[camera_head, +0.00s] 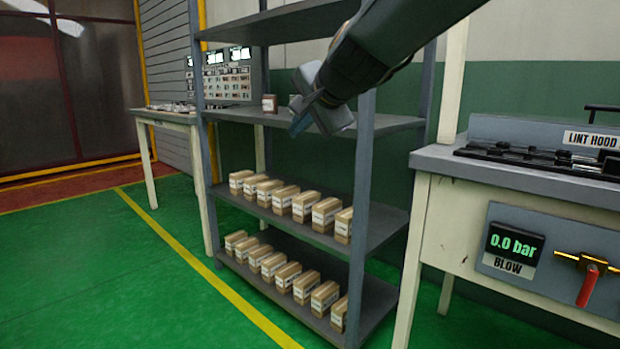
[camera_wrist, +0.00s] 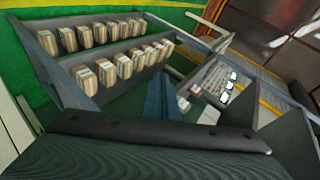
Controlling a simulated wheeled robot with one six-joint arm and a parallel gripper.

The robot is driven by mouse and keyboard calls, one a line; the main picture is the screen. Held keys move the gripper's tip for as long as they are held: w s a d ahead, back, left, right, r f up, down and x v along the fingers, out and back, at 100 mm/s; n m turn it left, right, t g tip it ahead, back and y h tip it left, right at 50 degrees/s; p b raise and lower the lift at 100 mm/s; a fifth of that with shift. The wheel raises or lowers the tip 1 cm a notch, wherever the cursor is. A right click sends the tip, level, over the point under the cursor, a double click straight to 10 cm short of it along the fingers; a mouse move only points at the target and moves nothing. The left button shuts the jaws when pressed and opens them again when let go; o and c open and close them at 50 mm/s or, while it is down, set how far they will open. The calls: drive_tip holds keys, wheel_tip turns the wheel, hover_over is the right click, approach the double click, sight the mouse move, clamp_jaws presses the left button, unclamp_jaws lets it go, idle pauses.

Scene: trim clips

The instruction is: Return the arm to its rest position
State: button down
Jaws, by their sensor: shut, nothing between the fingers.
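My arm reaches in from the upper right of the head view. My gripper (camera_head: 300,124) is at its lower left end, in front of the upper part of the grey shelf rack (camera_head: 385,122). The gripper is shut with nothing between its fingers. In the wrist view the dark blue fingers of my gripper (camera_wrist: 163,98) show at the middle, with the rack (camera_wrist: 70,92) tilted behind them. I cannot tell the exact gap between the gripper and the rack.
Several small boxes (camera_head: 285,198) stand on the two lower shelves, and one box (camera_head: 269,104) on the upper shelf. A bench with a LINT HOOD label (camera_head: 433,160) stands at right, with a red-handled valve (camera_head: 588,285). A table (camera_head: 165,117) stands at left. Green floor (camera_head: 110,270) is clear.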

drive_tip(key=s+a+f+n+g, duration=0.2)
drive_tip(key=s+f+n, duration=0.1)
drive_tip(key=s+f, duration=0.35)
drive_tip(key=s+a+f+n+g+h, duration=0.1)
drive_tip(key=s+a+f+n+g, duration=0.15)
drive_tip(key=s+f, duration=0.45)
drive_tip(key=s+a+f+n+g, duration=0.1)
drive_tip(key=s+f+n+g, duration=0.15)
drive_tip(key=s+f, duration=0.45)
drive_tip(key=s+d+f+n+g+h, duration=0.2)
drive_tip(key=s+d+f+n, duration=0.15)
drive_tip(key=s+f, duration=0.4)
drive_tip(key=s+d+f+n+g+h, duration=0.25)
drive_tip(key=s+f+n, duration=0.3)
drive_tip(key=s, duration=0.35)
drive_tip(key=d+r+m+p, duration=0.4)
drive_tip(key=d+r+p, duration=0.6)
drive_tip(key=r+p, duration=0.3)
drive_tip(key=d+r+m+p, duration=0.4)
drive_tip(key=d+r+p, duration=0.7)
drive_tip(key=r+p, duration=0.2)
drive_tip(key=shift+w+d+r+t+p, duration=0.15)
drive_tip(key=shift+w+r+t+p, duration=0.25)
drive_tip(key=shift+p, duration=0.8)
drive_tip(key=shift+s, duration=0.1)
